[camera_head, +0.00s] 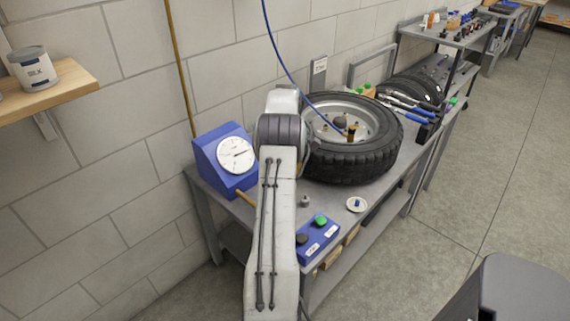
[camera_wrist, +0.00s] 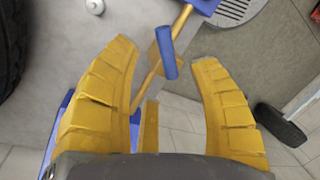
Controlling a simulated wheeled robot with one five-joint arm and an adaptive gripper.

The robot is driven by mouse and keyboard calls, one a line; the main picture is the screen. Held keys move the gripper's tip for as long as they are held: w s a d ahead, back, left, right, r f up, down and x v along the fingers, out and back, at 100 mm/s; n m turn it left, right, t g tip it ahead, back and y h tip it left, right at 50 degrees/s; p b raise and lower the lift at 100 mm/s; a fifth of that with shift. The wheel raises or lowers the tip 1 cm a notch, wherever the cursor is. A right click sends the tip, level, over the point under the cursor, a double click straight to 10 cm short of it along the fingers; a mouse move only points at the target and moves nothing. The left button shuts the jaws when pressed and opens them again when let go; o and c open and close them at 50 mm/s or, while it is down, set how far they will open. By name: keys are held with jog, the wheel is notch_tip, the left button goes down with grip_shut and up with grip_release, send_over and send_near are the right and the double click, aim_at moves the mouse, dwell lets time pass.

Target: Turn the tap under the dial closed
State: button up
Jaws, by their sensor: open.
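The dial (camera_head: 236,155) has a white face with a dark needle and sits on a blue housing (camera_head: 207,160) at the bench's wall end. A brass pipe (camera_head: 245,198) comes out below it, partly hidden by my arm. In the wrist view the tap has a blue lever (camera_wrist: 166,54) on the brass pipe (camera_wrist: 185,17), lying at a slant to it. My gripper (camera_wrist: 163,56) has two yellow fingers spread apart, with the lever between their tips in the picture. I cannot tell the depth gap or any contact. In the head view my gripper is hidden behind my arm.
A tyre on a rim (camera_head: 352,160) lies on the grey bench (camera_head: 345,222), close beside my arm. A blue button box (camera_head: 318,240) with green and black buttons and a small white dish (camera_head: 357,204) sit near the front edge. A blue hose (camera_head: 285,70) hangs down to the wheel.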

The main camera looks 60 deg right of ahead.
jog(key=shift+w+d+r, duration=0.1)
jog(key=shift+d+r, duration=0.05)
jog(key=shift+r, duration=0.85)
jog(key=shift+w+d+r, duration=0.1)
jog(key=shift+d+r, duration=0.05)
jog(key=shift+r, duration=0.85)
